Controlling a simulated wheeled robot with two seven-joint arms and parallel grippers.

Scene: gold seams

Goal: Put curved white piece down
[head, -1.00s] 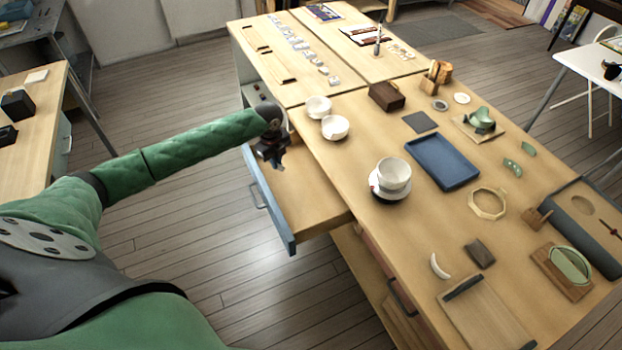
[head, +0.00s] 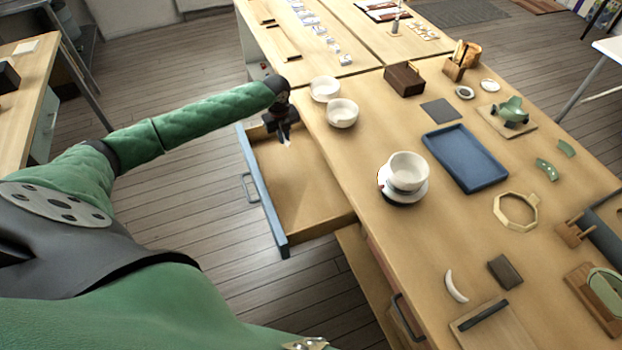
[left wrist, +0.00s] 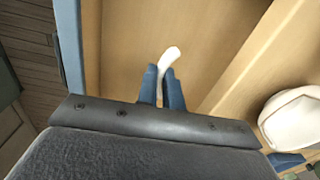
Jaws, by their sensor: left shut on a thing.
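My left gripper (head: 284,136) is over the far part of the open drawer (head: 308,205). It is shut on a small curved white piece (left wrist: 169,56), which sticks out beyond the blue fingertips in the left wrist view. The piece shows only as a small pale tip (head: 288,145) in the head view. The drawer floor (left wrist: 135,30) under it looks bare. I cannot tell how high the piece is above the floor. Another curved white piece (head: 455,286) lies on the table near a dark block. My right gripper is not in view.
The blue drawer front (head: 262,192) and the table edge flank the gripper. Two white bowls (head: 325,88) (head: 342,113) stand close by on the table. A bowl on a saucer (head: 407,171) and a blue tray (head: 466,158) are farther right.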

